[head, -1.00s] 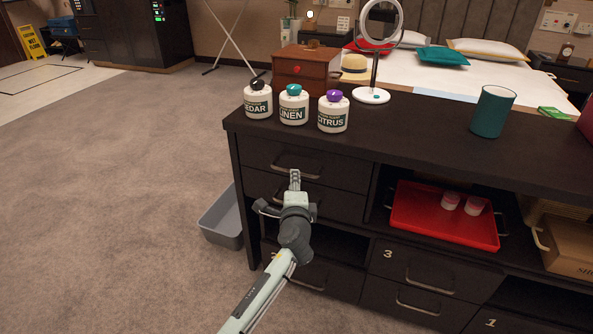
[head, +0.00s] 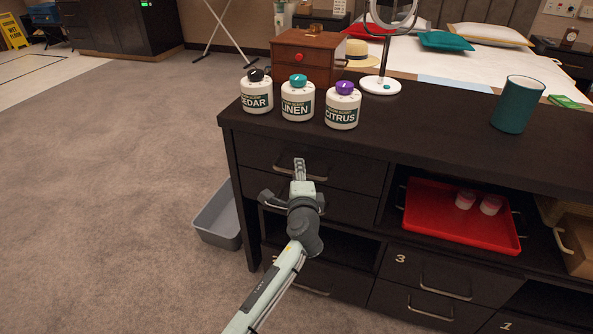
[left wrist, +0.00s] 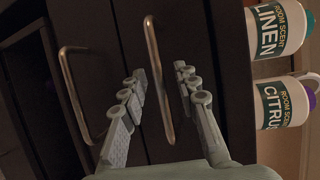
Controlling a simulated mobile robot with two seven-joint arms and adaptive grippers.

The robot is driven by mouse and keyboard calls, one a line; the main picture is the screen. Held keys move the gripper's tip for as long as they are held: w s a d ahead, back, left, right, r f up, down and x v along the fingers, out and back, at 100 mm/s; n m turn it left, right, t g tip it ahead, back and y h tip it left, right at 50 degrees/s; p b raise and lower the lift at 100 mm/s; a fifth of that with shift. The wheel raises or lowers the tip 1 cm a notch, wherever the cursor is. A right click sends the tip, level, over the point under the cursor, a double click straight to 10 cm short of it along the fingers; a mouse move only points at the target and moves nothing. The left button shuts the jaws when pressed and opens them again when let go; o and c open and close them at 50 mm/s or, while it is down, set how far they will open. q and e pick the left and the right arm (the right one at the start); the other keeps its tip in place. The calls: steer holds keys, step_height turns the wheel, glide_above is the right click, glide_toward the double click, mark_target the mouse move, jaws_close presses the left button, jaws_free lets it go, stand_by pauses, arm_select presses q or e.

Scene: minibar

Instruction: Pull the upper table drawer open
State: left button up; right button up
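The upper table drawer (head: 350,174) is shut, at the top left of the dark table's front. Its metal bar handle (head: 283,169) is partly hidden behind my left gripper (head: 299,165) in the head view. The left wrist view shows this handle (left wrist: 153,50) lying between the two spread fingers of my left gripper (left wrist: 162,82). The gripper is open, with no visible grip on the bar; exact depth to the bar is hard to tell. My right gripper is not in view.
The lower drawer's handle (left wrist: 73,85) is beside the fingers. Cedar (head: 257,95), linen (head: 297,101) and citrus (head: 342,108) jars stand on the tabletop above. A grey bin (head: 217,218) is left of the table; a red tray (head: 440,227) sits in a right-hand shelf.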

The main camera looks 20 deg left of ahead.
arm_select(q)
steer(key=c, duration=0.5)
jaws_close()
steer(key=shift+s, duration=0.1)
